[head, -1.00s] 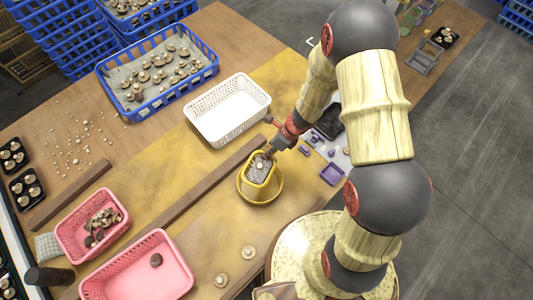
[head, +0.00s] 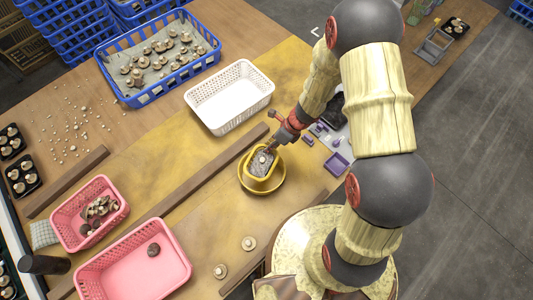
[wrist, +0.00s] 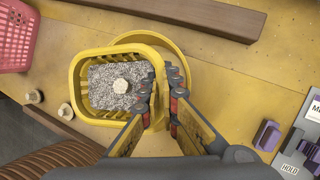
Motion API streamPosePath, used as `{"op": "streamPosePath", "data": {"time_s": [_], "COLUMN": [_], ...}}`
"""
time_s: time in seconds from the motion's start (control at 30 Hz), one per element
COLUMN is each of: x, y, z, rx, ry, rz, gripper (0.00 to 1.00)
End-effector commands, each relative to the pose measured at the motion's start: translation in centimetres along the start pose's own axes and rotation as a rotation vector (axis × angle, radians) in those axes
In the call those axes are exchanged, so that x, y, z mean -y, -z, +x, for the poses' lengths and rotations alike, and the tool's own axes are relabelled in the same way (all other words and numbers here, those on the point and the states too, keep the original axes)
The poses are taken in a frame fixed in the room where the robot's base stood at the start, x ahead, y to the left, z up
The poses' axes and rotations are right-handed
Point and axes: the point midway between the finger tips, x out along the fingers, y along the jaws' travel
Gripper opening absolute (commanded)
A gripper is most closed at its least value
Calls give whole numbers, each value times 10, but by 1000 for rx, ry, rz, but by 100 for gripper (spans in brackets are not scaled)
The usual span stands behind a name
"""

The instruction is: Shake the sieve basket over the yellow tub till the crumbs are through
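The yellow sieve basket (head: 257,178) is above the yellow tub (head: 281,184). It holds grey crumbs (wrist: 102,78) and one pale mushroom (wrist: 121,85) on top. In the wrist view the basket (wrist: 75,88) covers much of the tub, and the tub's rim (wrist: 150,36) shows behind and to the right. My gripper (wrist: 160,88) has its fingers on either side of the basket's right wall and looks closed on it; it also shows in the head view (head: 273,146). The inside of the tub and anything in it are hidden.
A wooden bar (head: 190,184) lies left of the tub, with an empty white basket (head: 228,97) beyond. Pink baskets (head: 130,270) stand left. Loose mushrooms (head: 249,243) lie at the front. A purple piece (head: 337,163) and small parts lie right. A blue crate (head: 150,95) stands farther back.

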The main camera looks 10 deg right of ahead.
Motion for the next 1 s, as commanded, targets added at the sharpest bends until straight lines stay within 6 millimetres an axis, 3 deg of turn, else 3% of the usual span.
{"op": "streamPosePath", "data": {"time_s": [0.5,0.83,1.0], "x": [11,-11,-2], "y": [13,-13,-2], "z": [-9,10,1], "rx": [0,-1,0], "ry": [0,-1,1], "rz": [0,-2,5], "gripper": [0,0,0]}}
